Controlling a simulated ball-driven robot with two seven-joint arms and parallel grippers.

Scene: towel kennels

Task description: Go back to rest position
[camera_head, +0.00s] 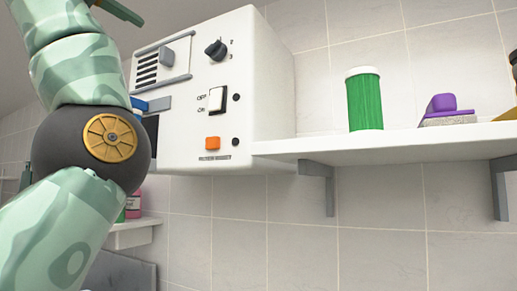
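My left arm rises along the left edge of the head view, with a camouflage-green shell and a dark round joint. My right gripper is not in the picture either. A white wall machine (262,85) stands right behind the arm. It has a dark knob (216,50), a rocker switch (217,100) marked OFF and ON, and an orange button (212,143). The arm hides part of the machine's left side.
A white shelf (400,147) on grey brackets (318,185) runs right from the machine. It bears a green canister (364,100) and a purple-handled brush (445,108). A lower shelf (135,236) at left holds a pink item (133,206). Tiled wall below the shelf is clear.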

